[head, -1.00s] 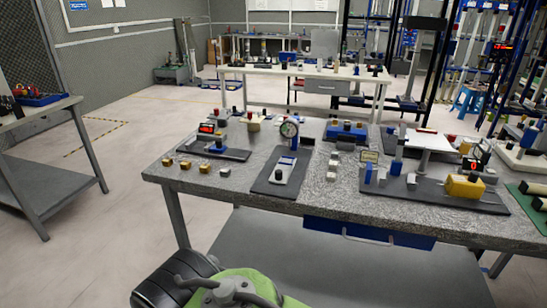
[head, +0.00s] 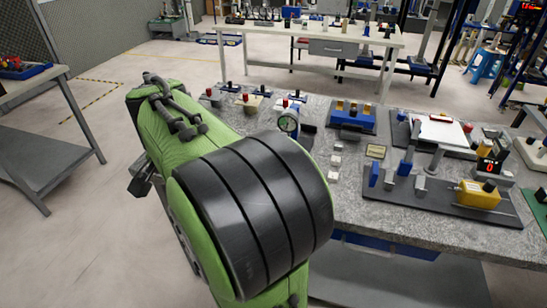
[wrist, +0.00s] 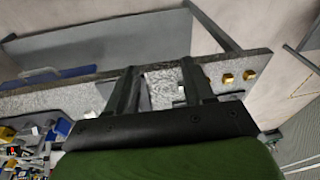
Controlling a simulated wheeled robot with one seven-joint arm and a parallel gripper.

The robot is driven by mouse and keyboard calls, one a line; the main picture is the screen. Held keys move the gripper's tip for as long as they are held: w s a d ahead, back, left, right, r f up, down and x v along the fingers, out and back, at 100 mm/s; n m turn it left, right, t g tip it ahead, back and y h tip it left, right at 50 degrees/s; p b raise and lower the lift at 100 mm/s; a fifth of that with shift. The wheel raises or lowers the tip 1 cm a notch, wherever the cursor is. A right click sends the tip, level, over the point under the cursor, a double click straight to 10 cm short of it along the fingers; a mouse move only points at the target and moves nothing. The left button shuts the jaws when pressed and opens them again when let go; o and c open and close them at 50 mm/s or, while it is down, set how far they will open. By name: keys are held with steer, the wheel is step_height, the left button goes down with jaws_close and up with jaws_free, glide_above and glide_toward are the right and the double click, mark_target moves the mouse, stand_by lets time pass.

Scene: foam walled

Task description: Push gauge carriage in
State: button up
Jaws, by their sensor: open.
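I cannot tell for sure which part is the gauge carriage. A round dial gauge (head: 288,122) stands on the grey speckled bench beside my arm; its base is mostly hidden by my arm in the head view. A yellow block (head: 480,193) sits on a dark plate to the right, near a red digital display (head: 488,165). My gripper (wrist: 158,78) shows in the wrist view, open, its two fingers apart over the bench near its edge. A dark plate (wrist: 136,100) lies partly between and behind the fingers. Nothing is held.
Small brass cubes (wrist: 228,78) lie on the bench beside the fingers. Blue posts (head: 374,172) and a blue fixture (head: 351,115) stand right of the dial gauge. A blue drawer (wrist: 45,75) hangs under the bench. Open floor (head: 80,220) lies to the left.

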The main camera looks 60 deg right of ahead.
steer(key=s+d+m+g+p, duration=0.1)
steer(key=d+m+g+p, duration=0.7)
steer(key=d+m, duration=1.05)
steer(key=s+d+f+n, duration=0.1)
steer(key=s+d+f, duration=0.1)
steer(key=f, duration=0.3)
steer(key=s+d+f+t+b, duration=0.1)
steer(key=s+d+f, duration=0.1)
steer(key=f, duration=0.2)
steer(key=s+d+f+n+t, duration=0.1)
steer(key=s+d+f, duration=0.1)
steer(key=f, duration=0.3)
steer(key=shift+d+f+n+b, duration=0.2)
steer(key=shift+f+n+b, duration=0.1)
steer(key=shift+n+b, duration=0.1)
jaws_close()
